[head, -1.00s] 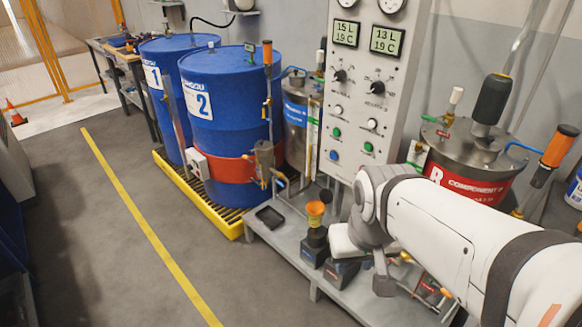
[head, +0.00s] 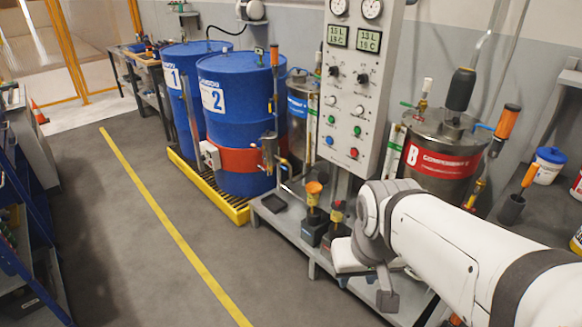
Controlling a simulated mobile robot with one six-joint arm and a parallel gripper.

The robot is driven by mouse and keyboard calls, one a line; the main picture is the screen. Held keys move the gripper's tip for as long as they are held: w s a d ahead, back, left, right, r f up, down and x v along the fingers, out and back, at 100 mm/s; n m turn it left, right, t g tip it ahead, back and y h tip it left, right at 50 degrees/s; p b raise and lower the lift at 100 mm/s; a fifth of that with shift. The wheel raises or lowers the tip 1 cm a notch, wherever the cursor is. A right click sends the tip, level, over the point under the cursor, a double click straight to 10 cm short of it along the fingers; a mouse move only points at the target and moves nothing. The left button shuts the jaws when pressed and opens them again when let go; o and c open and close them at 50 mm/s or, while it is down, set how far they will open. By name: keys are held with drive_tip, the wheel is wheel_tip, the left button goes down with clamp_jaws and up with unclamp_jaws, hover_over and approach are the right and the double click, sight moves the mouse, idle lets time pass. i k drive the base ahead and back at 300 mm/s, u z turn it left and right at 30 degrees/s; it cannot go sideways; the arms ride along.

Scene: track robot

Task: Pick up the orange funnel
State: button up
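The orange funnel (head: 314,188) is small. It sits upright on top of a dark pump-like unit (head: 314,228) on the low grey platform, below the control panel. My white arm comes in from the lower right, and its end with my gripper (head: 366,272) is in front of the platform, to the right of and below the funnel in the picture. A pale block and a dark finger-like part show at the arm's end. They appear apart from the funnel. Whether the fingers are open cannot be made out. Nothing hides the funnel.
A second dark unit with a red top (head: 337,212) stands close right of the funnel. Blue drums (head: 236,120) stand on a yellow-edged pallet. The control panel (head: 356,105) rises behind. Floor is clear to the left.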

sight(314, 188)
drive_tip(key=z, duration=0.2)
drive_tip(key=i, duration=0.75)
drive_tip(key=u, duration=0.75)
drive_tip(key=k, duration=0.8)
drive_tip(key=u, duration=0.55)
drive_tip(key=k, duration=0.5)
drive_tip(key=u, duration=0.35)
drive_tip(key=i, duration=1.45)
drive_tip(key=z, duration=1.2)
drive_tip(key=i, duration=1.2)
drive_tip(key=z, duration=0.75)
drive_tip(key=i, duration=0.3)
drive_tip(key=z, duration=0.45)
